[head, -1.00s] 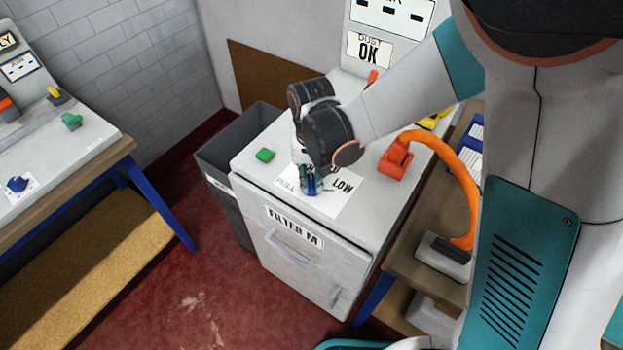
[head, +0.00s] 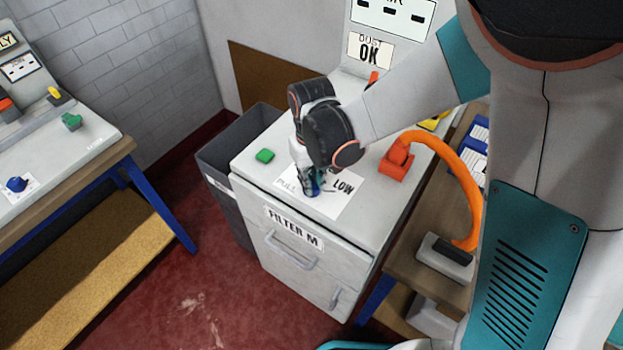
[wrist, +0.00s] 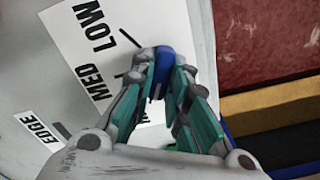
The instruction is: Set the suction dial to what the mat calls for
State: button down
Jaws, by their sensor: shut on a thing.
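The suction dial (wrist: 158,84) is a small blue knob on a white scale card (wrist: 62,30) with black print. My gripper (wrist: 161,76) points down and is shut on the dial, with a finger on each side. In the wrist view LOW and MED are readable, and a black tick stands beside LOW. The other wording is partly covered by my fingers. The dial's pointer is hidden, so its setting cannot be read. In the head view my gripper (head: 311,187) covers most of the dial on the card (head: 336,205). No mat shows clearly.
The FILTER M cabinet (head: 300,272) carries the card, a green button (head: 265,155) and an orange hose fitting (head: 395,165). A DUST OK sign (head: 369,50) stands behind. A grey bin (head: 222,160) is left of the cabinet. Another bench (head: 75,150) is farther left.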

jog(key=c, duration=1.6)
grip_release()
jog(key=shift+o, duration=0.2)
jog(key=shift+r, duration=3.75)
